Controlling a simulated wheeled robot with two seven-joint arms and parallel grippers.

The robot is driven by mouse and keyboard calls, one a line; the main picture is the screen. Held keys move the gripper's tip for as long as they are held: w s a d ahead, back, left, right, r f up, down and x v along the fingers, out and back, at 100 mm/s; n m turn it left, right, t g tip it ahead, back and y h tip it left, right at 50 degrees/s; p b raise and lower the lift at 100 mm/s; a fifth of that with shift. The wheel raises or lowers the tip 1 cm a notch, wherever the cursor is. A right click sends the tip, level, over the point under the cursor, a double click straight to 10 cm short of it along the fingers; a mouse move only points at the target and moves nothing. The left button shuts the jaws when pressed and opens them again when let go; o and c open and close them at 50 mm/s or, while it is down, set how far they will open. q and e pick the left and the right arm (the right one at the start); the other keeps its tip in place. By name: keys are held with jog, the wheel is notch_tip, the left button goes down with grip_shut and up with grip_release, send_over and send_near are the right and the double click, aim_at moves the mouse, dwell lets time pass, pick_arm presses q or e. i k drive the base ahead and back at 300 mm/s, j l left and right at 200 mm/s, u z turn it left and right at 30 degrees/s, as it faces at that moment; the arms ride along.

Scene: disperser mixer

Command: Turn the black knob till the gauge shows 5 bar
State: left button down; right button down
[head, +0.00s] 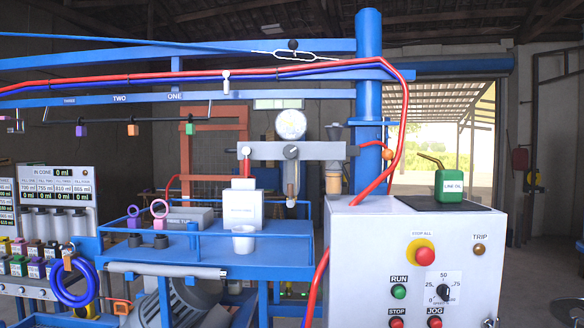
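A round white-faced gauge (291,124) stands on top of a grey horizontal bar (325,150), near the middle of the head view. Its needle and figures are too small to read. A small round dark knob (291,152) with a light mark sits on the bar just below the gauge. Another small round fitting (246,151) is further left on the bar. A black dial knob (443,292) with a 0 to 75 scale is on the control cabinet's front; its pointer is hard to read. Neither of my grippers is in view.
The white control cabinet (350,260) with a red stop button (425,256) fills the lower right. A green line oil can (448,184) stands on it. A red hose (400,140) runs down past the blue post (368,80). A blue tray (215,262) holds a white cup (244,240).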

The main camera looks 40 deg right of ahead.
aim_at(290, 151)
jog(key=z, duration=1.25)
